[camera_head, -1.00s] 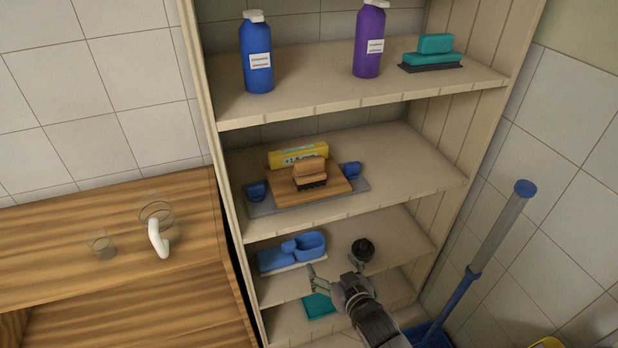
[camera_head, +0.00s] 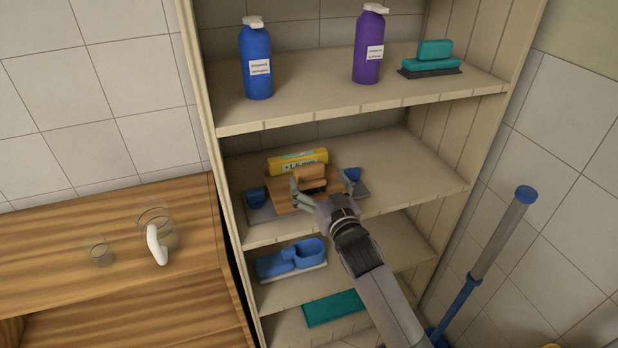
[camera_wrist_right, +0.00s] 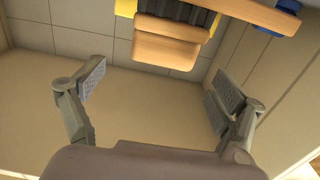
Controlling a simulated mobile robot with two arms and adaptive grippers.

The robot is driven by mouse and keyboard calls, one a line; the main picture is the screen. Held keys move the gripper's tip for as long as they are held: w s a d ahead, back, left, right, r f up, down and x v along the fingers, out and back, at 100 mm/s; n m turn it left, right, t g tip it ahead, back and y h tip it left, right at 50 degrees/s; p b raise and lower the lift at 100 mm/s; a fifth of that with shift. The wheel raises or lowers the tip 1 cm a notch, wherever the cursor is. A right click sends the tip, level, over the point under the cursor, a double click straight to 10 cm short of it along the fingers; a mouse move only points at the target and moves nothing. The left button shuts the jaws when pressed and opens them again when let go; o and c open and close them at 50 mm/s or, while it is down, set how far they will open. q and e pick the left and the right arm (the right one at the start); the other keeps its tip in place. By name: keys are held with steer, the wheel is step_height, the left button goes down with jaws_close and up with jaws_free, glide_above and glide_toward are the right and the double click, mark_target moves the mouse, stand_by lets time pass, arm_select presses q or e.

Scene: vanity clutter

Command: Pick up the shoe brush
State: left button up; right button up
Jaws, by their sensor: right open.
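The gripper and arm hide part of the board. My left gripper is not in view.
A yellow box (camera_head: 298,160) lies behind the brush. A blue clamp-like piece (camera_head: 256,197) is to its left, another (camera_head: 350,176) to its right. The shelf above holds a blue bottle (camera_head: 257,62), a purple bottle (camera_head: 368,50) and a teal brush (camera_head: 433,56). The middle shelf's right part is clear.

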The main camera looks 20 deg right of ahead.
mark_target(311, 169)
steer(key=shift+w+a+r+p, duration=0.15)
steer(key=shift+w+p, duration=0.05)
steer(key=shift+w, duration=1.35)
steer(key=shift+w+a+r+p, duration=0.1)
steer(key=shift+w+a+p, duration=0.05)
steer(key=shift+w, duration=1.4)
steer(key=shift+s, duration=0.1)
steer(key=c, duration=1.3)
